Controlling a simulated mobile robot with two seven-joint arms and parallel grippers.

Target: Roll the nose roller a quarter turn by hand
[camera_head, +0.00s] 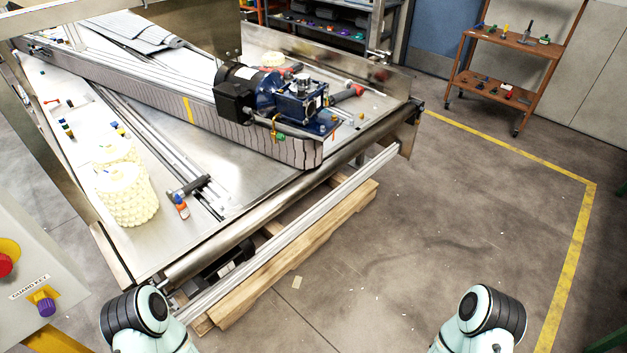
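The nose roller (290,197) looks to be the long steel cylinder along the near end of the conveyor frame. It runs slantwise from the lower left to a side plate (406,134) at the upper right. Nothing of mine touches it. A pale straight rail (285,238) runs below and in front of it. Only pale, dark-banded upper parts of my two arms show at the bottom edge, one at the left and one right of centre. Both grippers are out of view.
A blue motor unit (298,98) and the slatted belt (265,142) lie on the frame's bed. Cream toothed rolls (125,195) and loose tools lie at left. A guard-key panel (35,275) stands lower left, a wooden pallet (255,290) underneath. The floor at right is clear.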

